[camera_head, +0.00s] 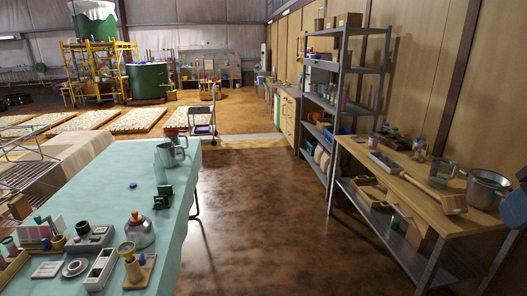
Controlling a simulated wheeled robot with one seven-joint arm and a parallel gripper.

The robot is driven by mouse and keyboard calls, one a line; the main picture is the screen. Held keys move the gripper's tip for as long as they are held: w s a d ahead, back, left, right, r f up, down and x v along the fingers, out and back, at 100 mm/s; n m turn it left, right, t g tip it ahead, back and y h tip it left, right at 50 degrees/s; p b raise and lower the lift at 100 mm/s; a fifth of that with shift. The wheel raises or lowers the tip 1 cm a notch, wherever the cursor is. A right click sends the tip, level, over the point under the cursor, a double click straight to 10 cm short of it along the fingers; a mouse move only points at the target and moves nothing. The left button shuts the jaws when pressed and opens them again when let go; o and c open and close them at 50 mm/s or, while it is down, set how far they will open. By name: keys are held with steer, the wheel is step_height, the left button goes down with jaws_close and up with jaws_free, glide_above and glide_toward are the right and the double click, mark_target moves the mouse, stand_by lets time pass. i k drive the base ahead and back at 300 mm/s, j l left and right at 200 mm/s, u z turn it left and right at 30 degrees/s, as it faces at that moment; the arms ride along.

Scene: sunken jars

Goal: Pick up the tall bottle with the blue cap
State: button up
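I cannot make out for certain a tall bottle with a blue cap. Small bottles (342,103) stand on a middle level of the grey metal shelf at the right, too small for me to tell their caps. A few more small containers (386,128) stand at the far end of the wooden workbench at the right; their cap colours are unclear. A small blue round object (132,185) lies on the cloth-covered table at the left. My gripper is not in view.
The green-clothed table (165,235) at left holds a metal jug (166,152), a kettle-like pot (139,230) and small tools. The workbench (400,168) at right holds a glass beaker (440,172), a steel pot (487,187) and a wooden brush (452,203). Brown floor (265,220) between is clear.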

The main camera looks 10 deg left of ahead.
mark_target(159, 165)
steer(key=i, duration=0.6)
steer(key=i+l+u, duration=0.15)
steer(key=i, duration=0.45)
steer(key=i+l, duration=0.1)
steer(key=i, duration=0.5)
steer(key=i+j+u, duration=0.15)
steer(key=i+u, duration=0.6)
steer(key=u, duration=0.2)
steer(key=i+l+u, duration=0.1)
steer(key=i+u, duration=0.35)
steer(key=i+l+u, duration=0.25)
steer(key=u, duration=0.25)
steer(key=i+l+u, duration=0.2)
steer(key=i+u, duration=0.15)
steer(key=i+l+u, duration=0.3)
